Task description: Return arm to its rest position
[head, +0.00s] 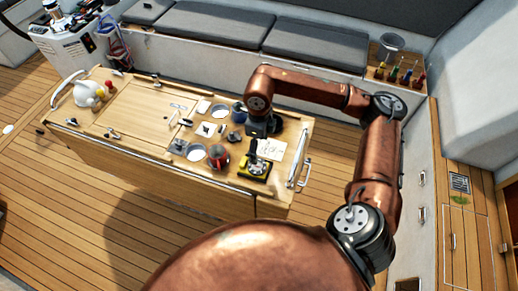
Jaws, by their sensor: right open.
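My right arm is copper-coloured with dark joints. It rises from the lower right, bends, and reaches left over the right end of the wooden table (140,148). My right gripper (254,158) points down from the dark wrist and is open. Its fingertips are small in the picture and are just above or beside a yellow and black object (256,173) on the table. I cannot tell whether they touch it. My left gripper is not in view.
A red container (218,156), several round dishes and a white sheet (271,150) lie near the gripper. A metal rail (299,158) edges the table's right end. A white kettle-like object (86,94) stands far left. Grey bench cushions (310,47) line the back. Open deck lies in front.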

